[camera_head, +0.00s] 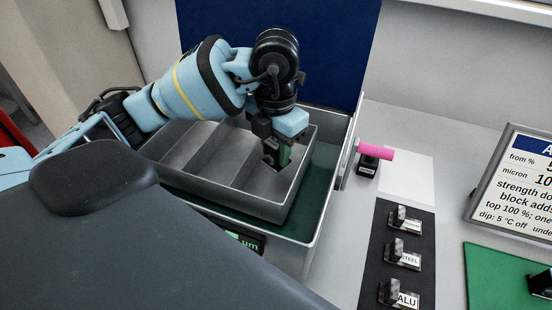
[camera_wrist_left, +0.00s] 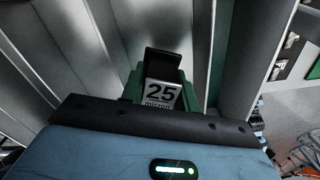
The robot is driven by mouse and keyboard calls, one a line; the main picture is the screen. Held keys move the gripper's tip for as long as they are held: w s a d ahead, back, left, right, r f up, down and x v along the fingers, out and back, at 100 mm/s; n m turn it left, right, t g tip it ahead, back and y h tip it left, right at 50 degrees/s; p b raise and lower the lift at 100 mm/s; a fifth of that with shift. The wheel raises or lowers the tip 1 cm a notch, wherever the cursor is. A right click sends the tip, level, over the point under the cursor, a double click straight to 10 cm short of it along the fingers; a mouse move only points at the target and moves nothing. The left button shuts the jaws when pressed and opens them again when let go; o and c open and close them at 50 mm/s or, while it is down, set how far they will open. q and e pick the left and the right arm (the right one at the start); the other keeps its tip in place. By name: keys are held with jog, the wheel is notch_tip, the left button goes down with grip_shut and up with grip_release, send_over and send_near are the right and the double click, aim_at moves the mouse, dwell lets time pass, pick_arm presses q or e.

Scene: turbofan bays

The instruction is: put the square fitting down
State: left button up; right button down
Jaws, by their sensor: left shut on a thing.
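My right gripper is not in view.
The tray's other compartments (camera_head: 188,147) look empty. It sits inside a larger green-floored bin (camera_head: 316,185) with raised metal walls. To the right are a pink-handled part (camera_head: 375,151), a black strip with several labelled pieces (camera_head: 402,253), and a framed sign (camera_head: 520,185).

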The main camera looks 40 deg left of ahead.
aim_at(276, 161)
pick_arm(q)
jog(key=shift+f, duration=1.6)
jog(key=shift+f, duration=0.15)
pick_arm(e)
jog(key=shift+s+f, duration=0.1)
pick_arm(q)
jog(key=o, duration=1.1)
jog(key=shift+o, duration=0.2)
notch_tip(276, 161, up, 12)
jog(key=shift+f+p, duration=0.25)
jog(key=shift+p, duration=0.5)
jog(key=shift+r, duration=0.35)
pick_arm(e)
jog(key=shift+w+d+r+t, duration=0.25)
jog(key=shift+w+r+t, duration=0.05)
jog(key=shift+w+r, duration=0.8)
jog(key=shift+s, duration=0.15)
